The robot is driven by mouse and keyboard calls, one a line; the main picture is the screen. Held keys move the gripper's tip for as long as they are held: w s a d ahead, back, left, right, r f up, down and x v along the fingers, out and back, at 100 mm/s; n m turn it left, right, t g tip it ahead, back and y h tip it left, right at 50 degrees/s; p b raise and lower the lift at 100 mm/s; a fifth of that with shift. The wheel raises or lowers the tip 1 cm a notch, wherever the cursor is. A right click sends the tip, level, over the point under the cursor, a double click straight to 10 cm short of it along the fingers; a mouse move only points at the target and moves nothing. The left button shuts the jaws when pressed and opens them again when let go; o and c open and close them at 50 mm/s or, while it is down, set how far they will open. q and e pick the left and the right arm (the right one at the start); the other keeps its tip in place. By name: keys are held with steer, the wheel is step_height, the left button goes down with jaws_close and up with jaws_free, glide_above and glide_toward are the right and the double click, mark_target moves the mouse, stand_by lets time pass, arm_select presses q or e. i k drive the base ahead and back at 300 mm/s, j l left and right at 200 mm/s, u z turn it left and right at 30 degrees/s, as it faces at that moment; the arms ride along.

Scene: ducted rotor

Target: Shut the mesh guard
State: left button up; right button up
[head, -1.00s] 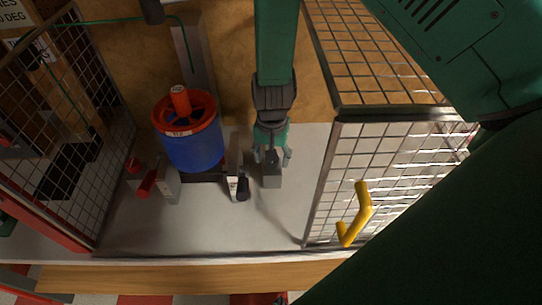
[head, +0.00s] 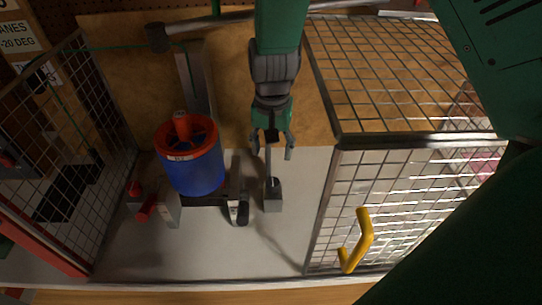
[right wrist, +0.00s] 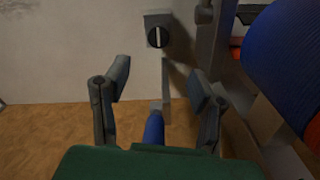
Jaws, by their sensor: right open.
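The mesh guard (head: 331,184) is at the right of the head view, a metal-framed wire grid with a bent yellow handle (head: 365,238) near its lower left. A wide gap lies between it and the mesh panel at the left, with the bench open there. My right gripper (head: 271,140) is open and empty, above a small grey box and to the left of the guard, not touching the handle. In the right wrist view its fingers (right wrist: 164,84) stand apart, with a thin grey strip and a blue rod between them. My left gripper is not in view.
A blue ducted rotor (head: 194,174) with a red rim stands left of my gripper. The grey box (head: 272,197) carries a dark knob, seen in the right wrist view (right wrist: 155,36). A mesh panel (head: 75,140) stands at the left. The bench's front area (head: 195,255) is clear.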

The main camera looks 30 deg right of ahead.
mark_target(364, 141)
steer(key=k+j, duration=0.8)
